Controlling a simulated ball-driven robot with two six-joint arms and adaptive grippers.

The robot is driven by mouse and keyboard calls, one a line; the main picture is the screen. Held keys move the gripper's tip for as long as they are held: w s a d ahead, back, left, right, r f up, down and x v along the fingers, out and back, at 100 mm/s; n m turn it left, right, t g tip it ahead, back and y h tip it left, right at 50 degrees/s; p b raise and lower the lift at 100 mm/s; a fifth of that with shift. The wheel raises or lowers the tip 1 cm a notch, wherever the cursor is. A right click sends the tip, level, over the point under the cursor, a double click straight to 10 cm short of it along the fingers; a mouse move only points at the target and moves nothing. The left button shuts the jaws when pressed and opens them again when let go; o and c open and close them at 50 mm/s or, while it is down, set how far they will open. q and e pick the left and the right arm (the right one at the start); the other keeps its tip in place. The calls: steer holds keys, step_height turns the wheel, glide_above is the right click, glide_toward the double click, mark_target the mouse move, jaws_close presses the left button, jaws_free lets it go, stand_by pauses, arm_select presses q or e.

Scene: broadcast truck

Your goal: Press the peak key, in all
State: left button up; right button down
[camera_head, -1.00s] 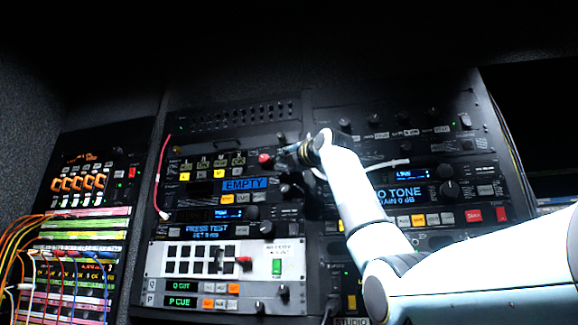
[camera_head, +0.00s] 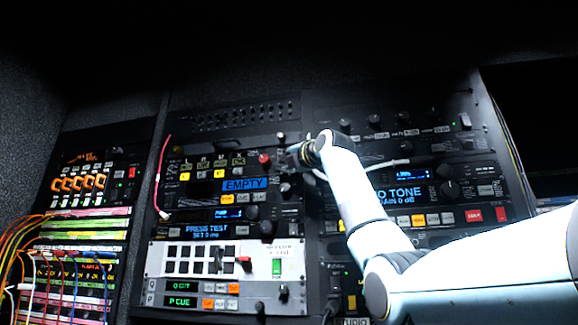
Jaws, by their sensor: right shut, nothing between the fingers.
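My right gripper (camera_head: 285,159) is shut and empty. It is in front of the rack near the centre, beside a red round knob (camera_head: 264,159) and just above a dark knob (camera_head: 286,189). I cannot tell whether its fingertips touch the panel. Several small keys (camera_head: 236,198) lie below a blue display reading EMPTY (camera_head: 244,184). More keys (camera_head: 418,220) lie below a display reading "...O TONE" (camera_head: 402,193), which the right arm partly covers. The key labels are too small to read, so I cannot tell which one is the peak key. My left gripper is out of view.
A white panel (camera_head: 156,262) with black keys and a red lever (camera_head: 243,261) is at the lower middle. Orange and coloured cables (camera_head: 20,235) hang at the left. A white cable (camera_head: 385,165) runs behind my right arm. Knobs stick out around the gripper.

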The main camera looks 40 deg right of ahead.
steer(key=shift+w+d, duration=0.25)
steer(key=shift+d, duration=0.05)
stand_by(0.7)
steer(key=shift+s+a, duration=0.1)
stand_by(0.3)
steer(key=shift+s+a, duration=0.4)
steer(key=shift+a, duration=0.05)
steer(key=shift+b, duration=0.3)
steer(key=shift+s+a+b, duration=0.75)
steer(key=shift+s+a, duration=0.85)
steer(key=shift+a, duration=0.3)
